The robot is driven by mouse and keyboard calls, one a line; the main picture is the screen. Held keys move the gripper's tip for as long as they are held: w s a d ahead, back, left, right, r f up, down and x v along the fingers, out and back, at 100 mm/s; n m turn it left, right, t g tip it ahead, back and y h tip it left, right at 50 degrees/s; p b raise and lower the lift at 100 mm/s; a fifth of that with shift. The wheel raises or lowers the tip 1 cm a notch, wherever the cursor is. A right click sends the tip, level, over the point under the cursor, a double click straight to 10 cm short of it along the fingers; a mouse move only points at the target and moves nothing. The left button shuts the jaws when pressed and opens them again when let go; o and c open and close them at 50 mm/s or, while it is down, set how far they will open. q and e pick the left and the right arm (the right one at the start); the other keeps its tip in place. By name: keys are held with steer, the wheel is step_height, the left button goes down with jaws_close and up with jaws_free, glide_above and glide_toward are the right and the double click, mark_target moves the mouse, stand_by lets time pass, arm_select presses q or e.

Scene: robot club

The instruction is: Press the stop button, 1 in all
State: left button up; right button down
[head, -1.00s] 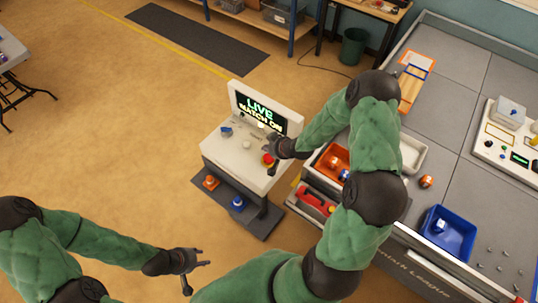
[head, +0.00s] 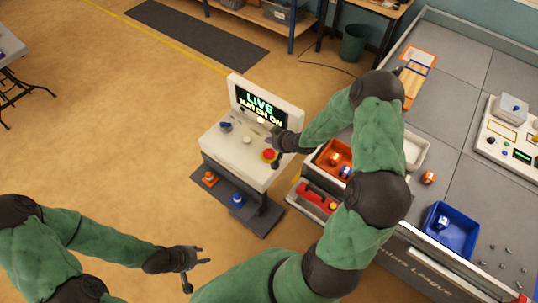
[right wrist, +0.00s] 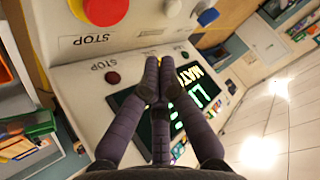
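The control console (head: 240,150) stands in the middle of the head view, its screen (head: 260,106) reading "LIVE MATCH ON". A red mushroom button on a yellow base (head: 269,155) sits at the right front of its panel. In the right wrist view the red button (right wrist: 105,9) is at the top edge, partly cut off, with a "STOP" label below it. A small dark red round part (right wrist: 112,78) sits by another "STOP" label. My right gripper (right wrist: 155,72) has its fingertips together, empty, beyond the red button towards the screen. My left gripper (head: 197,272) is open and empty, away from the console.
A blue knob (head: 225,126) is at the panel's left. An orange cone (head: 209,178) and a blue one (head: 238,200) stand on the console's base. To the right are an orange bin (head: 324,160) and a blue tray (head: 430,222). Floor left of the console is clear.

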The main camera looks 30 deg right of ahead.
mark_target(267, 151)
arm_select(q)
steer(key=shift+f+b, duration=2.05)
steer(key=shift+f, duration=0.35)
arm_select(e)
steer(key=shift+f, duration=2.95)
steer(key=shift+f, duration=0.1)
arm_select(q)
steer(key=shift+f+b, duration=0.35)
arm_select(e)
steer(key=shift+f, duration=0.3)
arm_select(q)
steer(key=shift+f+b, duration=0.5)
arm_select(e)
steer(key=shift+f, duration=0.6)
arm_select(q)
steer(key=shift+r+p, duration=0.7)
arm_select(e)
steer(key=shift+r, duration=1)
arm_select(q)
steer(key=shift+r, duration=0.1)
arm_select(e)
steer(key=shift+r, duration=0.1)
steer(key=shift+r+p, duration=1.95)
steer(key=shift+r, duration=0.55)
arm_select(q)
step_height(267, 151, up, 4)
steer(key=shift+f, duration=0.2)
